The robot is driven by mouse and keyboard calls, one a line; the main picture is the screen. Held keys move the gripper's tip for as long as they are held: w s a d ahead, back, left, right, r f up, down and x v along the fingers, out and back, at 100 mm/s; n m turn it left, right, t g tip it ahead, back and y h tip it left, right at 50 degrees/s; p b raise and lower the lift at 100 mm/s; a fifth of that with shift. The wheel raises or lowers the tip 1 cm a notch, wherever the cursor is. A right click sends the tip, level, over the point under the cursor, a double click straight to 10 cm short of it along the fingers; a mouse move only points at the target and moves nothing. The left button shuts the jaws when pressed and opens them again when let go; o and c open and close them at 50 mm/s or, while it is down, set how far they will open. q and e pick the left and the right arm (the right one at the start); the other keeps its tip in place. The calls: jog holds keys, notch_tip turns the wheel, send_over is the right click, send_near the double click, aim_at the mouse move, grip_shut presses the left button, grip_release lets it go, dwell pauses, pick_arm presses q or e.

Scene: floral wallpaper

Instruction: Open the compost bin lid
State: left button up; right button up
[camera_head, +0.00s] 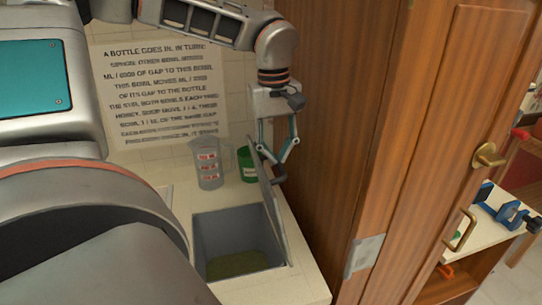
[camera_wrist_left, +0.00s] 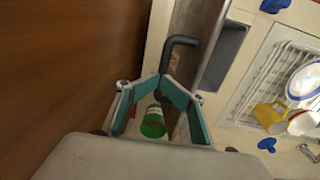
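The compost bin (camera_head: 240,222) is a grey square well set in the counter, with something greenish at its bottom. Its lid (camera_head: 271,208) is a thin grey panel tilted up steeply along the right side of the opening, so the bin stands open. The lid's dark bent handle (camera_wrist_left: 182,41) shows in the left wrist view, its end between my fingertips. My left gripper (camera_head: 273,158) is above the lid's upper edge, its teal fingers closed together around that handle. In the left wrist view the gripper (camera_wrist_left: 163,78) meets the handle's end. My right gripper is not in view.
A clear measuring jug (camera_head: 208,165) and a green can (camera_head: 247,165) stand behind the bin. A tall wooden cabinet (camera_head: 340,120) rises close on the right. A dish rack (camera_wrist_left: 262,88) with dishes shows in the left wrist view. A printed notice (camera_head: 158,90) is on the wall.

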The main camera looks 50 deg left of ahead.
pick_arm(q)
jog(key=w+d+r+p, duration=0.2)
jog(key=w+r+p, duration=0.1)
jog(key=w, duration=0.2)
jog(key=shift+d+r, duration=0.15)
jog(key=shift+d, duration=0.05)
dwell(0.5)
jog(key=shift+r, duration=0.15)
jog(key=shift+w, duration=0.1)
notch_tip(320, 180, up, 8)
jog(key=shift+s+a+f, duration=0.15)
jog(key=shift+s+f, duration=0.1)
jog(key=shift+s, duration=0.2)
dwell(0.3)
jog(key=shift+f, duration=0.1)
dwell(0.3)
